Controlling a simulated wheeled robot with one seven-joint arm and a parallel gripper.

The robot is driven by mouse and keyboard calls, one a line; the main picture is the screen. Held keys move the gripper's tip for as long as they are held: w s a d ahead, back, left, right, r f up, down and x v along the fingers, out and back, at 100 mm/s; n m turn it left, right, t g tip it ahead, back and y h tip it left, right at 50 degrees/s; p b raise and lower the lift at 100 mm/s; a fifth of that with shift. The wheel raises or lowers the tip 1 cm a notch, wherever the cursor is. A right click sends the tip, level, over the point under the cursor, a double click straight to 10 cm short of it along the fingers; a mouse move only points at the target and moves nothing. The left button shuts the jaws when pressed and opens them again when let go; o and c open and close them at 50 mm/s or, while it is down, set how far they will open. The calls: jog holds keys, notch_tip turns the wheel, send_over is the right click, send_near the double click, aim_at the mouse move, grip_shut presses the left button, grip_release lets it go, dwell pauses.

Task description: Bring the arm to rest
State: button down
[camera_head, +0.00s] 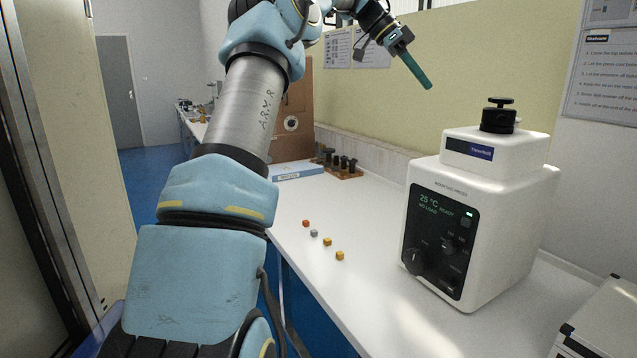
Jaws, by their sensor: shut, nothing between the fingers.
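My arm rises from the lower left, bends at the top of the view and reaches right. My gripper (427,84) is at its end, with long teal fingers pressed together and nothing held. It points down and to the right, in the air above the white bench (372,292). It appears to the upper left of the white mounting press (478,215) and apart from it. Part of the upper arm is cut off by the top edge of the view.
Several small cubes (327,242), red, grey and yellow, lie in a row on the bench. A wooden rack (350,174) with black-topped pieces and a pale blue box (298,171) stand farther back. Another pale machine (603,325) is cut off at lower right.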

jog(key=s+a+f+n+t+y, duration=0.25)
jog(key=a+f+n, duration=0.4)
jog(key=f, duration=0.35)
jog(key=s+a+f+n+t+y, duration=0.1)
jog(key=s+a+f+n+y, duration=0.3)
jog(key=a+f, duration=0.45)
jog(key=s+a+f+n, duration=0.4)
jog(key=s+a+f, duration=0.2)
jog(key=s, duration=0.3)
jog(key=s+a+f+n+y, duration=0.1)
jog(key=s+a+f+n, duration=0.3)
jog(key=s+a+f, duration=0.3)
jog(key=shift+s+a+f+t, duration=0.2)
jog(key=shift+s+a+t, duration=0.15)
jog(key=shift+s+a, duration=0.7)
jog(key=shift+w+n, duration=0.15)
jog(key=shift+n, duration=0.1)
